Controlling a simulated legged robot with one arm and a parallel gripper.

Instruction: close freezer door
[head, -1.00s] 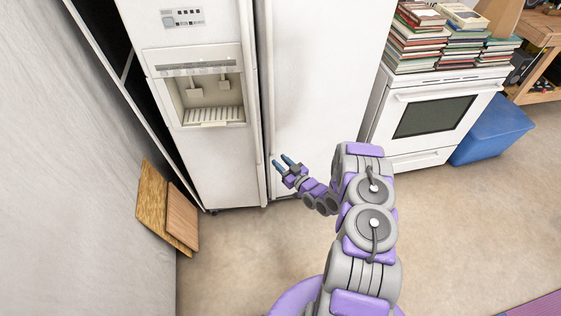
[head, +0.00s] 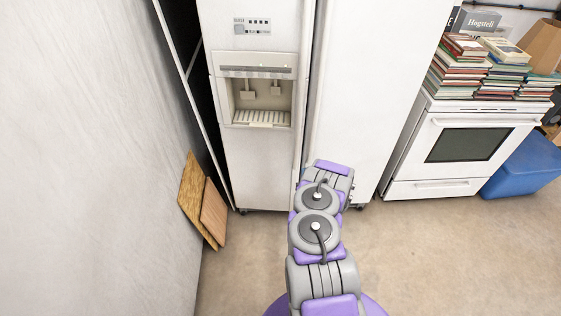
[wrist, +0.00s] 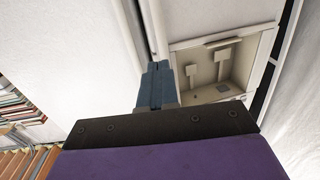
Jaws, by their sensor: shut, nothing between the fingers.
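The white freezer door (head: 260,165) with the ice and water dispenser (head: 262,100) is the left door of the fridge in the head view. It looks nearly flush with the right fridge door (head: 385,80); a narrow seam runs between them, and I cannot tell if it is fully shut. My gripper is hidden behind my arm in the head view. In the wrist view my gripper (wrist: 156,85) is shut and empty, its fingers pointing at the seam between the doors, near the dispenser (wrist: 222,62). Whether the fingertips touch a door is unclear.
Wooden boards (head: 203,200) lean at the wall left of the fridge. A dark gap separates fridge and wall. A white stove (head: 455,150) with stacked books (head: 470,70) stands right, a blue bin (head: 525,165) beside it. The floor in front is clear.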

